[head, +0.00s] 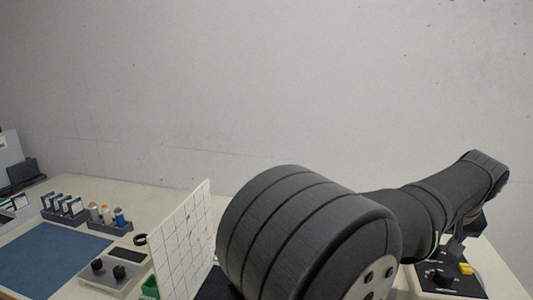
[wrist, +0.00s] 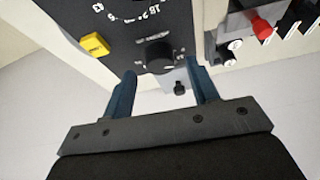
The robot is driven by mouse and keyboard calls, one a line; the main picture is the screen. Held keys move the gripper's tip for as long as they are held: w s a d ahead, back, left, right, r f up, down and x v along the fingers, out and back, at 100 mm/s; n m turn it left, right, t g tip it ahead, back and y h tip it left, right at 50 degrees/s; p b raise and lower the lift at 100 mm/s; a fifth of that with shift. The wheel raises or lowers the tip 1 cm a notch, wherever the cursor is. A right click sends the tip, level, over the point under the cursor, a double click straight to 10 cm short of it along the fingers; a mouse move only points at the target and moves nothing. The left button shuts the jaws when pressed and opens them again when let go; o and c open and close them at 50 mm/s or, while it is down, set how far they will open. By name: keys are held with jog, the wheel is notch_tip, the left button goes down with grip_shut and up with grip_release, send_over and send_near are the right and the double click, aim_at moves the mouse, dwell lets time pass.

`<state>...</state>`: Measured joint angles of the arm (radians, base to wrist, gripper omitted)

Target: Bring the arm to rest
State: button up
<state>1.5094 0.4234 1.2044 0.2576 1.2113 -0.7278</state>
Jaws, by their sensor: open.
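My gripper (wrist: 163,72) shows in the wrist view with its two blue fingers apart and nothing held between them. A black control panel (wrist: 120,22) with white dial numbers lies beyond the fingertips. Its black knob (wrist: 158,56) appears between the fingertips; I cannot tell how far off it is or whether they touch. A yellow block (wrist: 94,45) sits on the panel to the left. In the head view my dark, covered arm reaches to the right, over the panel (head: 436,282) with its yellow block (head: 466,269). The fingers are not clear there.
A white gridded board (head: 182,240) stands upright left of my arm. Left of it are a grey box with knobs (head: 115,276), a black ring (head: 140,239), a rack of bottles (head: 108,218) and a blue mat (head: 52,260). A plain wall (head: 270,90) is behind.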

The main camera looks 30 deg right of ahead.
jog(key=shift+x, duration=1.1)
jog(key=shift+r, duration=0.15)
jog(key=v, duration=1.7)
jog(key=x, duration=1.7)
jog(key=shift+f, duration=0.35)
jog(key=shift+r+m, duration=0.25)
jog(key=shift+m, duration=0.45)
jog(key=m+g, duration=0.1)
jog(key=m, duration=0.1)
jog(key=m+g+h, duration=0.1)
jog(key=m, duration=0.2)
jog(key=shift+w+a+m, duration=0.1)
jog(key=shift+w+m, duration=0.05)
jog(key=shift+m, duration=0.15)
jog(key=m+g, duration=0.1)
jog(key=m, duration=0.2)
jog(key=shift+w+m+g, duration=0.1)
jog(key=shift+m+g, duration=0.2)
jog(key=shift+g, duration=0.1)
jog(key=shift+w+m+g, duration=0.1)
jog(key=shift+m+g, duration=0.7)
jog(key=shift+m, duration=1.3)
